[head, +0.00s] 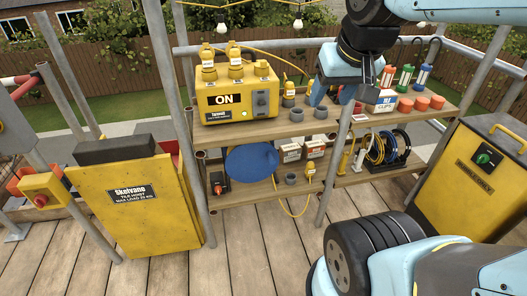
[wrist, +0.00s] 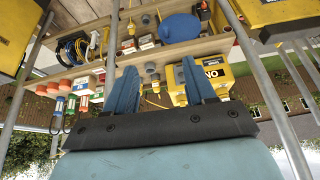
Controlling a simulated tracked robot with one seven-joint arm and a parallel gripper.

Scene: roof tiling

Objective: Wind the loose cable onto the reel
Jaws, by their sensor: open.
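A round blue disc, which looks like a cable reel (head: 252,160), stands at the lower shelf; it also shows in the wrist view (wrist: 181,28). A thin yellow cable (head: 290,211) hangs in a loop below the lower shelf edge, beside the disc. It runs up toward a yellow plug (head: 311,170); whether it joins the disc is unclear. My gripper (head: 331,98) is open and empty above the upper shelf, right of the yellow power box (head: 262,97). Its two blue fingers (wrist: 158,72) are spread in the wrist view.
A black rack (head: 391,150) with blue and yellow coils sits on the right lower shelf. Grey and orange cups, small boxes and lamps crowd the upper shelf (head: 290,128). Scaffold poles (head: 335,165) stand in front. Yellow cabinets flank the shelves. The plank floor before them is clear.

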